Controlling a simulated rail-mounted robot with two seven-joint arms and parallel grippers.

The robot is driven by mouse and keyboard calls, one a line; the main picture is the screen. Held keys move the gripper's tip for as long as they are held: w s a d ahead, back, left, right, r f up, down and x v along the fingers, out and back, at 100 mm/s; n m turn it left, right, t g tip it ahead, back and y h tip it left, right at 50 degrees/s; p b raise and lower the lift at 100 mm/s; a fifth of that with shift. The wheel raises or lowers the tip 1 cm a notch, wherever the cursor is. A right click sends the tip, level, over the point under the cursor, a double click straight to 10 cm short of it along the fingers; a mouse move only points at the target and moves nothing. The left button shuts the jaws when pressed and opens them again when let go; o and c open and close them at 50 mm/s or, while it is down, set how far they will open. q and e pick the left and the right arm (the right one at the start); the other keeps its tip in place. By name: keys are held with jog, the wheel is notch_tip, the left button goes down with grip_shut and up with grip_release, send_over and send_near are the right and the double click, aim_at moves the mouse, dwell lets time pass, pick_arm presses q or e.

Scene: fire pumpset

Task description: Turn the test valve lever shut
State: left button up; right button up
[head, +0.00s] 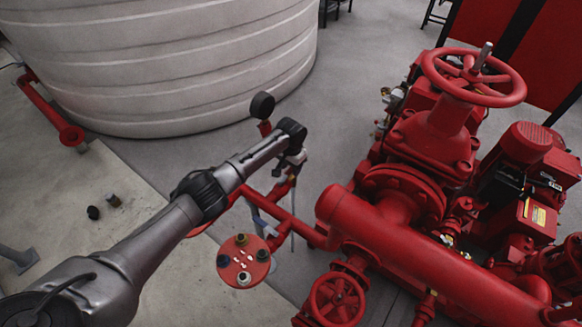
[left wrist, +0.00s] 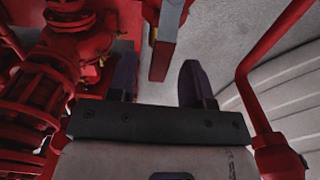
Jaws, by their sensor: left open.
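In the head view my left gripper (head: 289,168) is over the thin red pipework left of the pump. There the arm and gripper hide most of the lever. My right gripper is not in view.
A black round gauge (head: 262,105) stands just beyond my left gripper. A red pipe (left wrist: 258,90) rises close on the right in the wrist view. The large pale tank (head: 180,70) is behind, and the red pump with its handwheel (head: 474,77) is to the right.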

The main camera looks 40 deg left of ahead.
pick_arm(q)
jog(key=shift+c, duration=0.4)
grip_shut()
